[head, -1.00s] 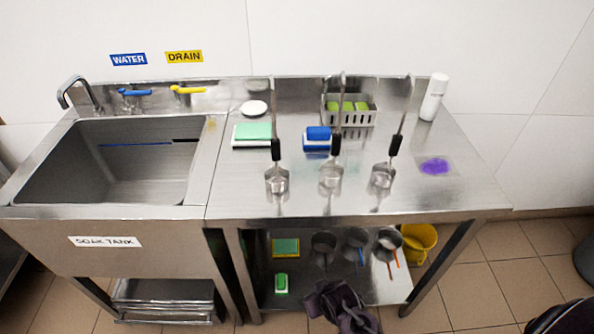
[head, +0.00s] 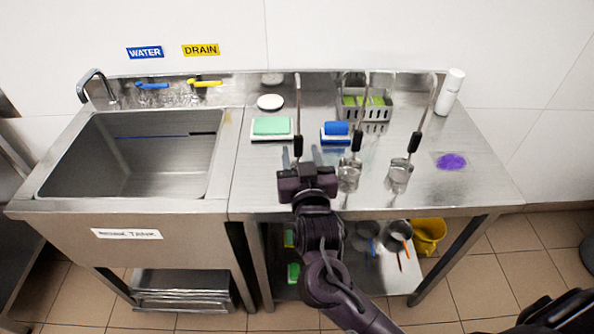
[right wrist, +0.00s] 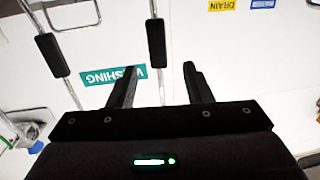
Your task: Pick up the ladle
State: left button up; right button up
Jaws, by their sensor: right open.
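Three metal ladles with black grips stand upright, hooked ends up, over the steel table. The left ladle (head: 298,145) has its bowl hidden behind my right gripper. The middle ladle (head: 349,177) and right ladle (head: 400,175) show whole. My right gripper (head: 301,157) is open and empty, with the left ladle's handle in line between its fingers. In the right wrist view, upside down, that ladle (right wrist: 156,42) appears between and beyond the fingertips (right wrist: 160,78), apart from both. The middle ladle (right wrist: 52,55) is off to one side there.
The sink (head: 130,155) is left of the table. A white bottle (head: 449,92) and purple patch (head: 451,162) are at right.

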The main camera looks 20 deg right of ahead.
aim_at(299, 142)
jog(key=shift+w+d+r, duration=0.15)
jog(key=shift+w+r, duration=0.1)
jog(key=shift+w, duration=0.2)
jog(key=w+p, duration=0.1)
jog(key=w, duration=0.3)
jog(key=w+d+p, duration=0.1)
jog(key=w, duration=0.1)
jog(key=shift+f+p, duration=0.25)
jog(key=shift+p, duration=0.1)
jog(key=shift+w+d+f, duration=0.1)
jog(key=shift+w+f, duration=0.1)
jog(key=shift+w, duration=0.2)
jog(key=shift+c, duration=0.3)
jog(key=shift+s, duration=0.1)
grip_shut()
jog(key=shift+r, duration=0.1)
